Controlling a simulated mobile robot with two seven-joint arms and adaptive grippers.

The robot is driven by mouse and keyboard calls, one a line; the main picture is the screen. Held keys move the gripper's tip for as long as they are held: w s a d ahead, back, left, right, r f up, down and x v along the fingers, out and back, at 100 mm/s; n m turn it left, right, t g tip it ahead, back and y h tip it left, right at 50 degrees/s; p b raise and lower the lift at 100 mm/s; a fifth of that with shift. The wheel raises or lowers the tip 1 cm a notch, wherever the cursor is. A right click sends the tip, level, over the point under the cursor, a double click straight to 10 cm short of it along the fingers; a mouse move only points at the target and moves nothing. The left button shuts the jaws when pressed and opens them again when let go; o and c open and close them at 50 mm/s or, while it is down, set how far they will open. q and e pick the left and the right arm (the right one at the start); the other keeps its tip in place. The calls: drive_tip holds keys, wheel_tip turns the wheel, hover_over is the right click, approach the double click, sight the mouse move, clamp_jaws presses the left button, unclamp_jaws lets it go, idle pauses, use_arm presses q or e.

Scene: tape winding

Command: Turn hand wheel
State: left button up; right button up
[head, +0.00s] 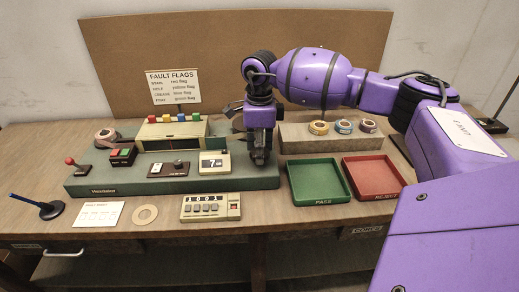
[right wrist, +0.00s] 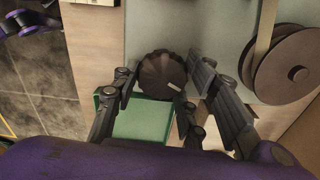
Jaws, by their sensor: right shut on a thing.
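The hand wheel (right wrist: 160,68) is a dark, ribbed round wheel with a small pale mark near its rim, seen in the right wrist view. My right gripper (right wrist: 163,70) has its black fingers on both sides of the wheel, shut on it. In the head view my right gripper (head: 259,157) points down at the right end of the green machine base (head: 130,184) and hides the wheel. My left gripper cannot be made out in either view.
A green tray (head: 316,182) and a red tray (head: 373,178) stand right of the machine. Dark reels (right wrist: 288,66) sit close beside my right fingers. Tape rolls rest on a block (head: 330,143) behind.

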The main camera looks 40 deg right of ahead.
drive_tip(key=shift+a+f+n, duration=0.1)
drive_tip(key=shift+a+n, duration=0.1)
drive_tip(key=shift+n, duration=0.1)
drive_tip(key=o, duration=1.1)
drive_tip(key=shift+d+r, duration=0.1)
drive_tip(key=shift+r, duration=0.2)
wheel_tip(320, 180, up, 12)
drive_tip(key=shift+f, duration=0.2)
